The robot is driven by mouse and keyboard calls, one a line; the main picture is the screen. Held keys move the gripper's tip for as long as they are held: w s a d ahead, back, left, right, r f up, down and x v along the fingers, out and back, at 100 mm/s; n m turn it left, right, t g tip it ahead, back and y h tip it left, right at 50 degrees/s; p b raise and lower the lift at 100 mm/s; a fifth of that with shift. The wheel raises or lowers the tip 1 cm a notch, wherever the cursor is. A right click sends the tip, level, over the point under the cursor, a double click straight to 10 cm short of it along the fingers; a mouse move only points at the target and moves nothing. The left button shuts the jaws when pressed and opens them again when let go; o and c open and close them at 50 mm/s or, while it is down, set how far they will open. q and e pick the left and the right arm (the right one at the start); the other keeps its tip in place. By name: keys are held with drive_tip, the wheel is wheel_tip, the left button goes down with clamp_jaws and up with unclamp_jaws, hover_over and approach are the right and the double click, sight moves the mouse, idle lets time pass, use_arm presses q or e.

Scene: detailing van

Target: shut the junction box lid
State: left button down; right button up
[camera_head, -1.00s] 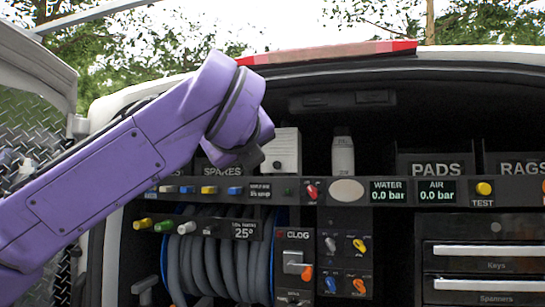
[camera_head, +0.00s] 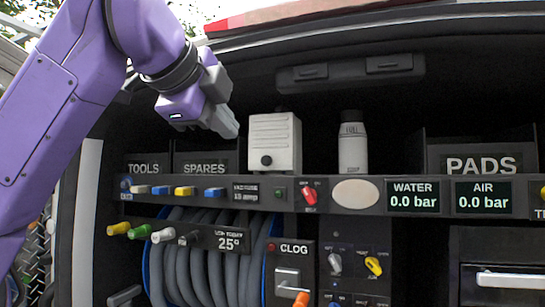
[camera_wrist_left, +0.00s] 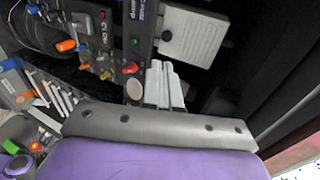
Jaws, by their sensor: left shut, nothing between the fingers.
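A pale box (camera_head: 273,142) with a slotted front and a dark round knob stands on the shelf behind the control panel. It may be the junction box, but no label shows and I cannot tell how its lid stands. It also shows in the left wrist view (camera_wrist_left: 196,40), at the upper middle. My left gripper (camera_head: 230,126) is shut and empty. In the head view it is up and left of the box, pointing down and right, seemingly apart from it. Its fingers (camera_wrist_left: 162,84) show in the left wrist view below the box. My right gripper is not in view.
A pale bottle (camera_head: 352,148) stands right of the box. The control panel (camera_head: 268,194) with switches runs below. TOOLS (camera_head: 146,166), SPARES (camera_head: 205,166) and PADS (camera_head: 480,163) bins flank the box. A hose reel (camera_head: 200,270) is underneath. Dark space lies above the shelf.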

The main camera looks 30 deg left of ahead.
use_arm(q)
drive_tip(key=w, duration=0.1)
drive_tip(key=p, duration=0.3)
approach(265, 161)
wheel_tip(265, 161, down, 2)
drive_tip(key=w, duration=0.3)
drive_tip(key=shift+w+a+p, duration=0.5)
drive_tip(key=shift+w, duration=0.35)
drive_tip(key=shift+w+a+f, duration=0.15)
drive_tip(key=shift+w+f, duration=0.05)
drive_tip(key=shift+w, duration=0.4)
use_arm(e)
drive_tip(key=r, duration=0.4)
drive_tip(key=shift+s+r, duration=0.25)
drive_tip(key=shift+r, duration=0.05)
use_arm(q)
drive_tip(key=shift+f, duration=0.1)
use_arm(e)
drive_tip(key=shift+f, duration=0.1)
